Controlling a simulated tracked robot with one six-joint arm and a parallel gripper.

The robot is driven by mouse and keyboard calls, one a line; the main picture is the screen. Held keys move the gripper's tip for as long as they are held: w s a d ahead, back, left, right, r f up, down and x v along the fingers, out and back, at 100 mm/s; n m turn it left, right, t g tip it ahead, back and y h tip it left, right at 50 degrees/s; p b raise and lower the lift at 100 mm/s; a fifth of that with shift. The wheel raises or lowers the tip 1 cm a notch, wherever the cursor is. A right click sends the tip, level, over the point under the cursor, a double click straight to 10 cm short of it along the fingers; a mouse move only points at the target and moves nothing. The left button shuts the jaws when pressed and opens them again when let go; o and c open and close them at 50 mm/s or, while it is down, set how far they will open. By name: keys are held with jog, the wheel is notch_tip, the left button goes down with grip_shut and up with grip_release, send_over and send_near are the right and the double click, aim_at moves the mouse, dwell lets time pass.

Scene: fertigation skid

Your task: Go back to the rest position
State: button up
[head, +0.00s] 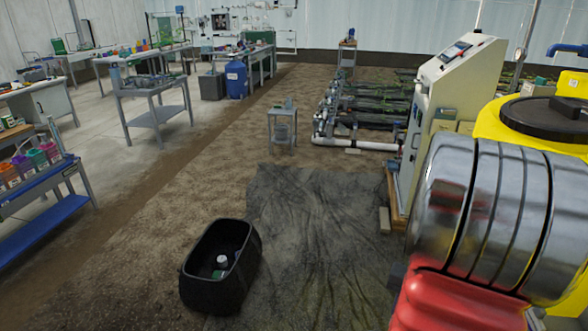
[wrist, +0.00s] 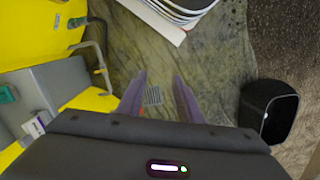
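My gripper (wrist: 159,88) shows in the wrist view with its two fingers apart and nothing held between them. It points down over a dark, wrinkled ground sheet (wrist: 215,50). A small grey slatted patch (wrist: 153,96) shows beyond the fingers; I cannot tell what it is. In the head view, my silver and red arm fills the lower right, and the gripper itself is not seen there. The ground sheet (head: 310,235) also shows in the head view.
A black tub (head: 222,265) with small items stands on the floor; it also shows in the wrist view (wrist: 268,112). A control cabinet (head: 448,100) and a yellow tank (head: 505,125) stand close at right. A blue-shelved bench (head: 45,220) is at left. The brown floor between is mostly clear.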

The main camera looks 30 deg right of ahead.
jog(key=w+a+r+n+t, duration=0.2)
jog(key=a+r, duration=0.4)
jog(key=a, duration=0.5)
jog(key=w+a+r+n+t, duration=0.2)
jog(key=w+a+r+n, duration=0.2)
jog(key=a, duration=0.7)
jog(key=w+a+r+n+t, duration=0.2)
jog(key=a+r+n, duration=0.4)
jog(key=a+r, duration=0.4)
jog(key=shift+w+a+h, duration=0.4)
jog(key=shift+w+a, duration=0.25)
jog(key=shift+a, duration=0.3)
jog(key=shift+d, duration=0.1)
